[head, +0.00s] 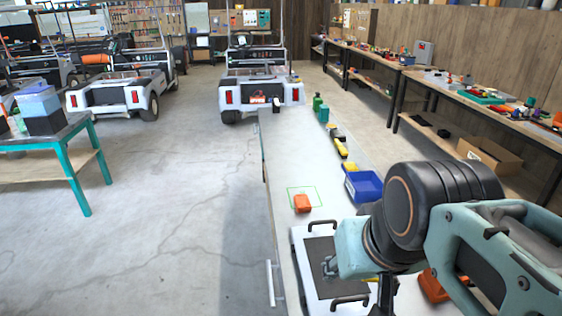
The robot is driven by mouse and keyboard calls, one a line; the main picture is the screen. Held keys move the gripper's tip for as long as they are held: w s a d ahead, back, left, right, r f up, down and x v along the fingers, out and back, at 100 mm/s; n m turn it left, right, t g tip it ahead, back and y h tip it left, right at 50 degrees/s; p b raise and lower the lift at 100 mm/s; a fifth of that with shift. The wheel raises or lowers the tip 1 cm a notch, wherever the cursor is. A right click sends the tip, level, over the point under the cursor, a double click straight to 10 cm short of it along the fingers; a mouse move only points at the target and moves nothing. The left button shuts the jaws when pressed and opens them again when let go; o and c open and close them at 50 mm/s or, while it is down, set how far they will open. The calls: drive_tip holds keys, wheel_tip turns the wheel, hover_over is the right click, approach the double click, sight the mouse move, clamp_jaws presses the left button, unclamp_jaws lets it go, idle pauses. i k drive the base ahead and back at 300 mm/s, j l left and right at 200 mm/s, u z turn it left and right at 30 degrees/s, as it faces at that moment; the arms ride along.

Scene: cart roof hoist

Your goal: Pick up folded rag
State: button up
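A small orange block-like thing (302,203), perhaps the folded rag, lies on the long pale bench (283,160), at the near edge of a thin green outline. Another orange thing (432,287) lies at the lower right, partly hidden by my arm, and I cannot tell which of the two is the rag. My arm covers the right front of the bench. Dark parts of my gripper (386,291) show below the wrist, close to the pale tray. Its fingertips cannot be made out, nor whether it holds anything.
A pale tray with black handles (323,227) and a dark panel lies on the near bench. A blue bin (364,186), yellow-and-black tools (341,148) and green bottles (323,113) line its right side. White carts (258,92) stand beyond. A teal-legged table (80,172) is left; floor between is clear.

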sight(303, 205)
drive_tip(key=i+j+u, duration=0.45)
drive_tip(key=j, duration=0.3)
drive_tip(key=i+j+u, duration=0.5)
drive_tip(key=i+j, duration=0.1)
drive_tip(key=i, duration=0.25)
drive_tip(key=i+j+z, duration=0.1)
drive_tip(key=i, duration=0.3)
drive_tip(key=i+j, duration=0.2)
drive_tip(key=i, duration=0.15)
drive_tip(key=i+l+z, duration=0.1)
drive_tip(key=i+z, duration=0.7)
drive_tip(key=z, duration=0.15)
drive_tip(key=i+z, duration=0.15)
drive_tip(key=z, duration=0.2)
drive_tip(key=i+j+z, duration=0.1)
drive_tip(key=z, duration=0.3)
drive_tip(key=i+j+z, duration=0.15)
drive_tip(key=z, duration=0.2)
drive_tip(key=i+z, duration=0.15)
drive_tip(key=z, duration=0.25)
drive_tip(key=i+z, duration=0.1)
drive_tip(key=z, duration=0.3)
drive_tip(key=i+j+z, duration=0.1)
drive_tip(key=z, duration=0.3)
